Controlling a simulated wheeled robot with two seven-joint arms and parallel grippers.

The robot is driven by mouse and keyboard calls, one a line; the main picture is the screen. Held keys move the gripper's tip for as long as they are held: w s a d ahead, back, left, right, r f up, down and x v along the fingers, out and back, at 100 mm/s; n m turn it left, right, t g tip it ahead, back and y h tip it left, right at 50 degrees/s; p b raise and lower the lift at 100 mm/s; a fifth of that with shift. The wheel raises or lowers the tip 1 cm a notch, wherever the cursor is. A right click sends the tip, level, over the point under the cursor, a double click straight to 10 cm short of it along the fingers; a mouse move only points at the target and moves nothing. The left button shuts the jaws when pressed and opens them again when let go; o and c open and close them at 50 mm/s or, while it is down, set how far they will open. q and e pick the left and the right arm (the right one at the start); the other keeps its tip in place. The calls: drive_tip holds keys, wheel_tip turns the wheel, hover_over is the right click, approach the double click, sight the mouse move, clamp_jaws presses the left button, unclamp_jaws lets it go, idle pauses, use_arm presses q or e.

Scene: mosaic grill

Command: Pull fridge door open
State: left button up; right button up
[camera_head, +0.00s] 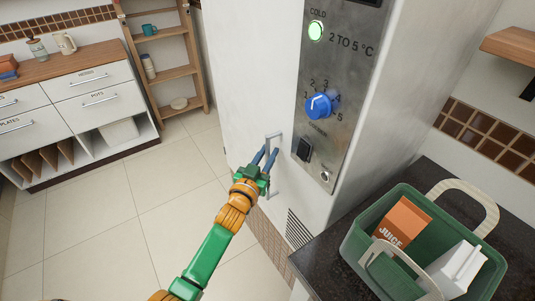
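The fridge (253,72) is a tall white cabinet in the middle of the head view. A steel control panel (337,75) is on its near right side. No open gap shows at the door. A slim vertical metal handle (274,136) is on the door's face. My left gripper (264,156), green with blue fingers, is at the handle, one finger on each side of the bar as seen here. The fingers hide the bar's middle, so I cannot tell whether they press on it. My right gripper is not in view.
A green basket (358,252) with a juice carton (402,222) and a white carton stands on the dark counter (317,272) at right. Wooden shelves (165,74) and a drawer cabinet (88,85) stand at left. The tiled floor (150,215) before the fridge is clear.

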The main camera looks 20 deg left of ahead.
use_arm(q)
clamp_jaws()
idle(1.2)
